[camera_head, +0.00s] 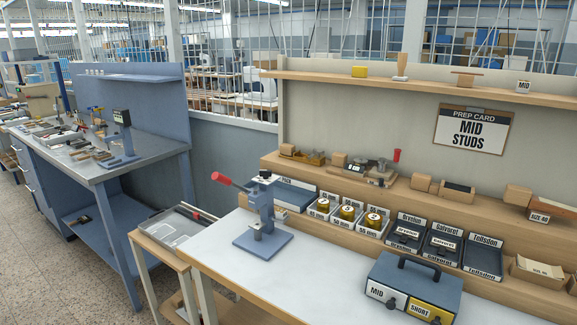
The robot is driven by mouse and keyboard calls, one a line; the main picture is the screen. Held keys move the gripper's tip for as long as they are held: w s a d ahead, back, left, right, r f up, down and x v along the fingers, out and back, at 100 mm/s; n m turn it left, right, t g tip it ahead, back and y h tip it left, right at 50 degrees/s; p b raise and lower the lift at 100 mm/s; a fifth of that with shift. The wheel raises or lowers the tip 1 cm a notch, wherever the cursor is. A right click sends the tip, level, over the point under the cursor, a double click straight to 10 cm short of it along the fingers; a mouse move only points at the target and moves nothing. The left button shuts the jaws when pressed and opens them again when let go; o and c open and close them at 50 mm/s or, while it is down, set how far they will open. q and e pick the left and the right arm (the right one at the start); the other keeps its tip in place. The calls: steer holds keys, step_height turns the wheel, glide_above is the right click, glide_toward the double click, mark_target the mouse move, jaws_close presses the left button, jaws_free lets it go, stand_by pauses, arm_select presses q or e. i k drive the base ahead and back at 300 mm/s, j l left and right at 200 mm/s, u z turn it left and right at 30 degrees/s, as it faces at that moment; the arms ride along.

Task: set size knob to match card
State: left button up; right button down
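The prep card (472,130) hangs on the back panel at the right and reads "MID STUDS". A blue-grey box (415,279) with a black carry handle stands on the white bench top at the lower right. Its front has a white "MID" label (376,291) and a yellow "SHORT" label (420,310). One dark knob (392,303) sits beside the "MID" label and another dark knob (436,321) sits near the "SHORT" label. I cannot tell which is the size knob or how either is turned. Neither of my grippers is in view.
A hand press (264,243) with a red lever stands left of the box. Behind are trays of gold spools (347,213) and labelled dark cases (443,244). A side cart (172,233) and a blue workbench (88,160) stand left. The white bench top (318,262) is clear between press and box.

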mark_target(265, 174)
steer(key=j+z, duration=0.1)
steer(key=z, duration=0.35)
steer(key=j+z, duration=0.15)
steer(key=z, duration=0.3)
steer(key=i+j+z, duration=0.1)
steer(key=z, duration=0.4)
steer(key=j+z, duration=0.25)
steer(key=k+j+z, duration=0.25)
steer(key=j, duration=0.15)
steer(key=j+z, duration=0.25)
steer(key=k+j+z, duration=0.1)
steer(key=j, duration=0.25)
steer(key=k+j+z, duration=0.1)
steer(key=j, duration=0.25)
steer(key=k+j+z, duration=0.1)
steer(key=k+j, duration=0.15)
steer(key=j, duration=0.1)
